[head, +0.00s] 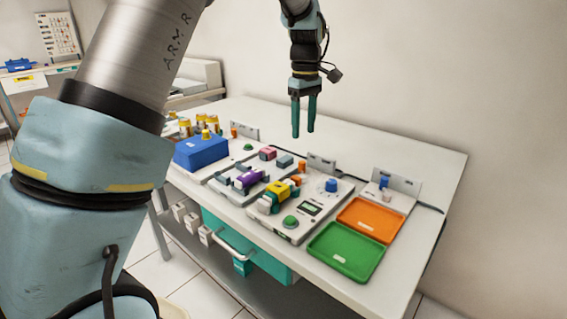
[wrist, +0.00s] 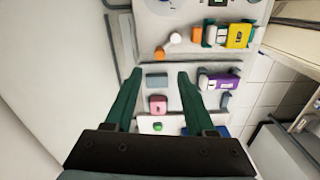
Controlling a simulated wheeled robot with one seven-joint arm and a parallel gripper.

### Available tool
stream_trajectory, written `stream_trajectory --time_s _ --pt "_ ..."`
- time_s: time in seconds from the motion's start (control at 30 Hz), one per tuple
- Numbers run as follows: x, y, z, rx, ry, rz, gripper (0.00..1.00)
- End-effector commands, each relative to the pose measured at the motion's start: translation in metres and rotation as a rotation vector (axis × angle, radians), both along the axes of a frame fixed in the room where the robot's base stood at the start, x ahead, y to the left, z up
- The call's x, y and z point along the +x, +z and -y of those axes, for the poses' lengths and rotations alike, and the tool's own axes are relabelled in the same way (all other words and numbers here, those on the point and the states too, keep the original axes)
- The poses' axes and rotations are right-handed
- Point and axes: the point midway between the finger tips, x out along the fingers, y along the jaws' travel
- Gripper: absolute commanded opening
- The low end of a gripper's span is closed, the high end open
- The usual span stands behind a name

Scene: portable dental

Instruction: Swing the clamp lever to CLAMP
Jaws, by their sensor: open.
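My gripper (head: 303,132) hangs above the back of the white worktable, fingers down, open and empty. In the wrist view its two green fingers (wrist: 160,76) are spread apart with nothing between the tips. A small orange lever-like part (head: 296,181) sits beside the yellow block (head: 278,191) on a grey device panel. In the wrist view an orange piece with a pale round end (wrist: 175,40) shows beyond the fingertips, apart from them. I cannot read any CLAMP label, so which part is the clamp lever is not certain.
A purple block (head: 247,178) sits in a grey fixture, with pink (head: 267,153) and grey-blue blocks behind. A blue box (head: 201,151) stands left. A blue knob (head: 331,185), an orange tray (head: 370,220) and a green tray (head: 345,252) lie right.

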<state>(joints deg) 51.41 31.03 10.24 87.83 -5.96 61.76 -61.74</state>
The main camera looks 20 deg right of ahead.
Motion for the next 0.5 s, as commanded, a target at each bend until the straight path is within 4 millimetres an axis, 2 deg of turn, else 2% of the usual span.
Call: stream_trajectory --time_s 0.17,0.5 --pt "-0.001 -0.018 0.001 0.003 0.003 -0.002 0.55" --pt "-0.001 -0.079 0.0 0.002 0.001 -0.003 0.55"
